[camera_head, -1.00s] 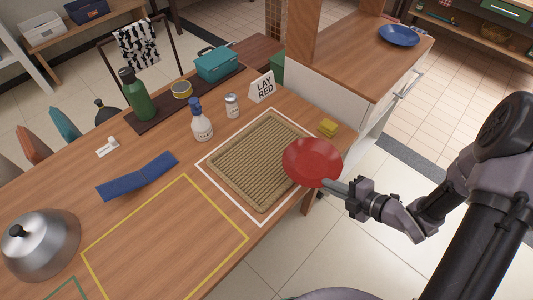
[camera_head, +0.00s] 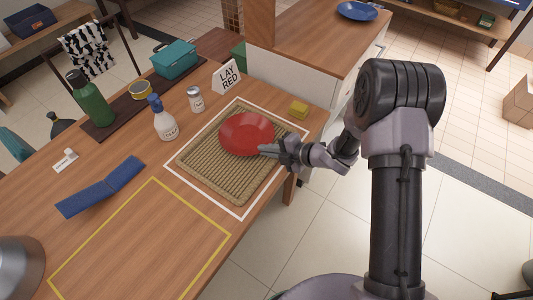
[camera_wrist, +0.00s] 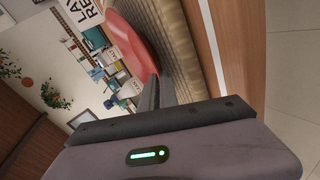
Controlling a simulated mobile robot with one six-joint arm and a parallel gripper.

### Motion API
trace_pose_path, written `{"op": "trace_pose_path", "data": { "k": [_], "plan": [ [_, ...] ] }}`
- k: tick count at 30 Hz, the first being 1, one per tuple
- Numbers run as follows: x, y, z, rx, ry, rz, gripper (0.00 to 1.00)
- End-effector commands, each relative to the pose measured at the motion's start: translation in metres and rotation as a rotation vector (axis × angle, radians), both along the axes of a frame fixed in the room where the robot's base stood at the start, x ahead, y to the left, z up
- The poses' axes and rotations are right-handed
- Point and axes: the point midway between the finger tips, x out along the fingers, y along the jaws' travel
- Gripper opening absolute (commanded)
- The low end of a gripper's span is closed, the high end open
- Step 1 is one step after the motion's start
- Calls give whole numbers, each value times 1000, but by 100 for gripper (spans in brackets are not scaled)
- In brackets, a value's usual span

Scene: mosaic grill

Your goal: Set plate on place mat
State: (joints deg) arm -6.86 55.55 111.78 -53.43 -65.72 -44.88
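The red plate (camera_head: 246,133) is over the upper middle of the woven place mat (camera_head: 220,180) in the head view. The mat lies inside a white outline on the wooden table. My gripper (camera_head: 268,151) is shut on the plate's near right rim. In the wrist view the plate (camera_wrist: 134,45) extends from my fingers (camera_wrist: 155,92), tilted, close to the mat (camera_wrist: 178,50). I cannot tell whether the plate's underside touches the mat.
A "LAY RED" sign (camera_head: 227,77), a small jar (camera_head: 195,99) and a white bottle with a blue cap (camera_head: 165,122) stand beyond the mat. A yellow sponge (camera_head: 299,108) lies right of it. The yellow-outlined area (camera_head: 140,245) is empty.

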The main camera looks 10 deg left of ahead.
Motion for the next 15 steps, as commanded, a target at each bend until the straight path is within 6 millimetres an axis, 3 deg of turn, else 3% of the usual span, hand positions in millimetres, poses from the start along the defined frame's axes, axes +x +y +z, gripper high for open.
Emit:
{"op": "trace_pose_path", "data": {
  "k": [9, 10, 11, 15],
  "plan": [
    [0, 0, -5, 0, -2, 1, 0],
    [0, 0, -4, 0, -2, 1, 10],
    [0, 0, -3, 0, -2, 1, 13],
    [0, 0, -3, 0, -2, 1, 13]
  ]
}}
